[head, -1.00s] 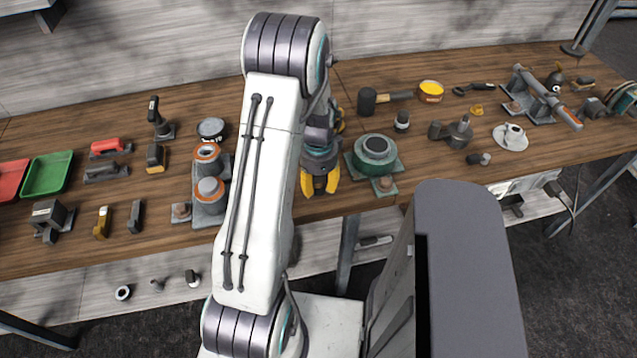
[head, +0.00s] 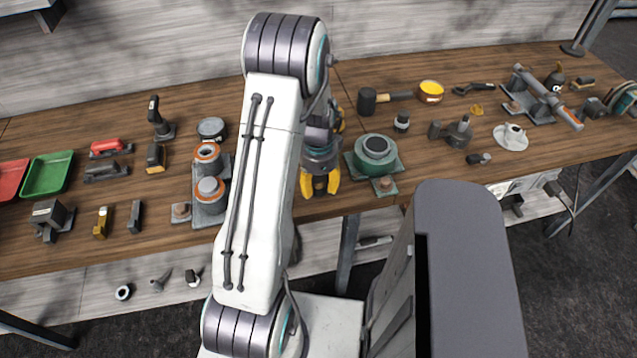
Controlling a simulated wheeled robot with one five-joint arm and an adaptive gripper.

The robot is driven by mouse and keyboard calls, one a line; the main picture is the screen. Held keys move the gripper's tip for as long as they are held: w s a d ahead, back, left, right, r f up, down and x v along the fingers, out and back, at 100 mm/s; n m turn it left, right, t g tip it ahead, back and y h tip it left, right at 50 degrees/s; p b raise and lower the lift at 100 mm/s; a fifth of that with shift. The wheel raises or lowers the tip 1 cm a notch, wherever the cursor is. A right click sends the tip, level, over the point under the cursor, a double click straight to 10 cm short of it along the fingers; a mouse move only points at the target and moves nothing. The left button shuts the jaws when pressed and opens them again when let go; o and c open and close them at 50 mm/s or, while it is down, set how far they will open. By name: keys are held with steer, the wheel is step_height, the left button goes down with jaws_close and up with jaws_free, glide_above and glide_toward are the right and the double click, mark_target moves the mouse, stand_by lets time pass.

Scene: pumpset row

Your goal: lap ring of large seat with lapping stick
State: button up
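My gripper (head: 320,182) has yellow fingers and hangs over the front of the bench, just left of the green flanged body. Its fingers stand apart with nothing clearly visible between them. A grey block with two orange-rimmed round seats (head: 209,190) stands left of my arm, which partly hides its right side. The green flanged body (head: 374,149) has a dark round top and a square base. I cannot tell for sure which of these is the large seat. A black-handled upright tool (head: 156,113) stands at the back left; I cannot tell if it is the lapping stick.
Green (head: 48,176) and red (head: 12,178) trays lie at the far left. A mallet (head: 368,100), a yellow tin (head: 431,91) and a pale flanged cone (head: 511,137) are on the right. Loose parts (head: 124,292) lie on the lower shelf. Bare wood lies in front of the grey block.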

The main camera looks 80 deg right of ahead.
steer(key=shift+r, duration=0.25)
stand_by(0.4)
steer(key=shift+r+p, duration=0.85)
steer(key=shift+r, duration=0.25)
steer(key=c, duration=0.8)
steer(key=shift+r+p, duration=2.85)
steer(key=shift+r, duration=2.15)
